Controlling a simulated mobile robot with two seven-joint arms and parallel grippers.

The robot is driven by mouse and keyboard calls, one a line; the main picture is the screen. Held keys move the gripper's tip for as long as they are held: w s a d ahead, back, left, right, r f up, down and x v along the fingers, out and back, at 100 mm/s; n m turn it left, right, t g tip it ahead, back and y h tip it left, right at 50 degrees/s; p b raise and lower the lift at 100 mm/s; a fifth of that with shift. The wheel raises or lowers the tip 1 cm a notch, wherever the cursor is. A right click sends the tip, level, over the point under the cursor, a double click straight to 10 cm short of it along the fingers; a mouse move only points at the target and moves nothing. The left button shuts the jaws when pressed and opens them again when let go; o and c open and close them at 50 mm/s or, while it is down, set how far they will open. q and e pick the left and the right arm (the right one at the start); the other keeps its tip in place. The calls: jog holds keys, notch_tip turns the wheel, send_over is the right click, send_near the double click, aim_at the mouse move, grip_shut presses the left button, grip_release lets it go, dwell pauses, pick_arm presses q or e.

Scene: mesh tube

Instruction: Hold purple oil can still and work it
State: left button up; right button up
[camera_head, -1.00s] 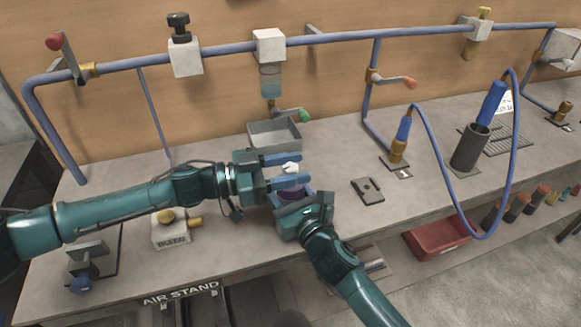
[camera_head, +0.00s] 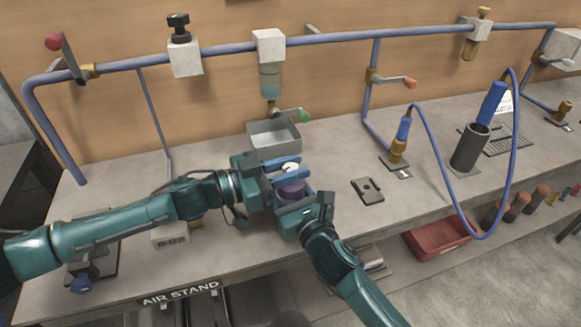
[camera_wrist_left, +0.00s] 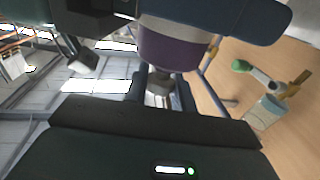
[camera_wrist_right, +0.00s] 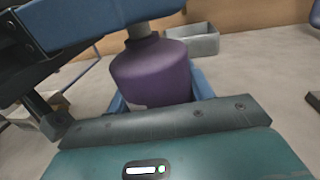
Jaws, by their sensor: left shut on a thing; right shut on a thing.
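The purple oil can (camera_head: 291,188) stands upright above the bench, with its body between my right gripper's fingers. Its purple body also shows in the right wrist view (camera_wrist_right: 155,75), with a grey neck on top, and in the left wrist view (camera_wrist_left: 170,48). My right gripper (camera_head: 292,196) is shut on the can's body from the front. My left gripper (camera_head: 288,169) comes from the left and is shut on the can's top. A whitish part (camera_head: 292,166) shows at its blue fingers. The exact contact at the top is partly hidden.
A grey open box (camera_head: 274,137) stands just behind the can, under a hanging filter bowl (camera_head: 271,80). A dark flat plate (camera_head: 367,190) lies to the right. A grey block (camera_head: 170,237) sits left, partly under my left arm. A blue hose (camera_head: 432,165) loops at right.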

pick_arm(q)
jog(key=n+t+y, duration=0.2)
jog(key=t, duration=0.1)
jog(key=n+t+y, duration=0.2)
jog(key=n+t, duration=0.1)
jog(key=shift+s+d+t, duration=0.2)
jog(key=shift+t, duration=0.1)
jog(key=shift+w+r+n+t+y, duration=0.15)
jog(key=shift+n+t+y, duration=1)
jog(key=shift+y, duration=0.65)
jog(key=shift+a+n+y, duration=0.15)
jog(key=shift+n+y, duration=0.1)
jog(key=shift+y, duration=0.05)
jog(key=o, duration=1)
jog(key=shift+a, duration=0.1)
jog(key=v, duration=1.2)
